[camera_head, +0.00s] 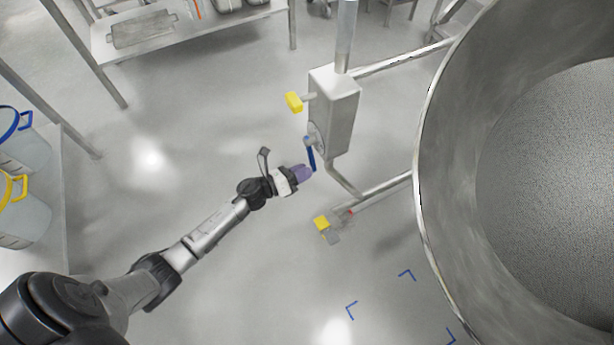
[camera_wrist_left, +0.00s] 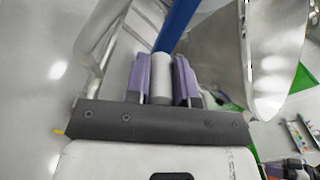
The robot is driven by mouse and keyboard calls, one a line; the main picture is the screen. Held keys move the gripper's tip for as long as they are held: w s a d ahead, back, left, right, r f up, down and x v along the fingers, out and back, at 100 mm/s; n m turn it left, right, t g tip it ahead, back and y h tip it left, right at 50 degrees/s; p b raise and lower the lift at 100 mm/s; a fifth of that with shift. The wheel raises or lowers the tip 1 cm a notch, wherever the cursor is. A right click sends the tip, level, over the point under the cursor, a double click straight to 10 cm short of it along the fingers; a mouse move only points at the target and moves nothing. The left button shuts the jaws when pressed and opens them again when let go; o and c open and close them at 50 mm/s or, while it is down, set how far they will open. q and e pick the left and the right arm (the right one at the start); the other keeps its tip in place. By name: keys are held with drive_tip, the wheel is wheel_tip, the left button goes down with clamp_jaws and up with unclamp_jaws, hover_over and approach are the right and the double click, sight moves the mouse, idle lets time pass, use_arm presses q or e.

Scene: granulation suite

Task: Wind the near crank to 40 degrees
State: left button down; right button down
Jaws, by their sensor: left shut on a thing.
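The near crank has a blue arm (camera_head: 310,153) on the side of a grey box (camera_head: 340,108) that is fixed to a steel post. In the left wrist view the blue crank arm (camera_wrist_left: 178,22) runs up from a pale grey cylindrical handle (camera_wrist_left: 160,78). My left gripper (camera_head: 304,173) is at the lower end of the crank arm. In the left wrist view its two purple fingers (camera_wrist_left: 161,80) stand either side of the handle and are shut on it. The head view hides the handle behind the fingers. My right gripper is in neither view.
A large steel vessel (camera_head: 448,150) fills the right side. Yellow-capped parts (camera_head: 293,102) and (camera_head: 321,223) stick out near the frame. A steel table (camera_head: 200,30) stands at the back left, and lidded tubs (camera_head: 22,215) at the left edge. Open floor lies around my arm.

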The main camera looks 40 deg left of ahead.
use_arm(q)
drive_tip(key=shift+w+a+f, duration=0.1)
drive_tip(key=shift+a+f, duration=0.1)
drive_tip(key=shift+a, duration=0.1)
idle(0.4)
drive_tip(key=c, duration=1.4)
unclamp_jaws()
drive_tip(key=o, duration=0.4)
drive_tip(key=shift+a+r, duration=0.1)
drive_tip(key=shift+a, duration=0.05)
drive_tip(key=shift+o, duration=0.2)
drive_tip(key=shift+s, duration=0.3)
drive_tip(key=p+v, duration=0.3)
drive_tip(key=v, duration=1)
drive_tip(key=shift+p, duration=0.3)
